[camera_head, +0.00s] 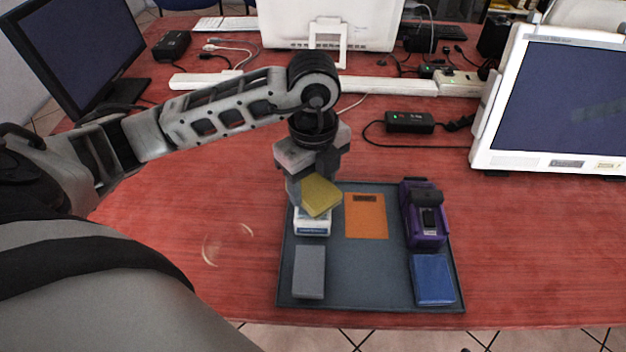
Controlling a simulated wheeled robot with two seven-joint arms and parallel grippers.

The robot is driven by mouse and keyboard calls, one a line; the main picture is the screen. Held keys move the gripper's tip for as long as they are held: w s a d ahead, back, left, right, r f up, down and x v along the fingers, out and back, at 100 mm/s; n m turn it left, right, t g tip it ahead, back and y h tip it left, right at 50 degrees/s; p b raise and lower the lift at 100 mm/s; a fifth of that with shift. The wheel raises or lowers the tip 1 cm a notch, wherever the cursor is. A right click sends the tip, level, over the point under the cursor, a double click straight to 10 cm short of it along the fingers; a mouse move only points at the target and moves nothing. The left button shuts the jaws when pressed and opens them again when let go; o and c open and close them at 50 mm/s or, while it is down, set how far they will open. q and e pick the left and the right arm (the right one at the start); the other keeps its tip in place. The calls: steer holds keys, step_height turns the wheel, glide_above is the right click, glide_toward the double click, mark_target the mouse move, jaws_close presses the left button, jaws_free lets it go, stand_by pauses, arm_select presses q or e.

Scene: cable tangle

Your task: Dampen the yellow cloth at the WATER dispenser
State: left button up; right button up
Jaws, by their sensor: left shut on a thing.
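My left gripper (311,192) points down over the back left of a dark tray (349,294). It is shut on the yellow cloth (322,195), which looks like a flat folded pad and is tilted. Right below the cloth is a white and blue box-like thing (312,222), partly hidden by the cloth and gripper; I take it for the WATER dispenser, but its label is too small to read. I cannot tell whether the cloth touches it. My right gripper is not in view.
The tray also holds a grey block (309,272), an orange sheet (366,216), a purple device (426,216) and a blue pad (433,279). Monitors (560,100), a black adapter (409,122) and cables lie behind. The red table (180,235) is clear left of the tray.

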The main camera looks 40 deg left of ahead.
mark_target(314, 186)
arm_select(q)
steer(key=shift+r+p, duration=1.7)
steer(key=shift+r, duration=0.75)
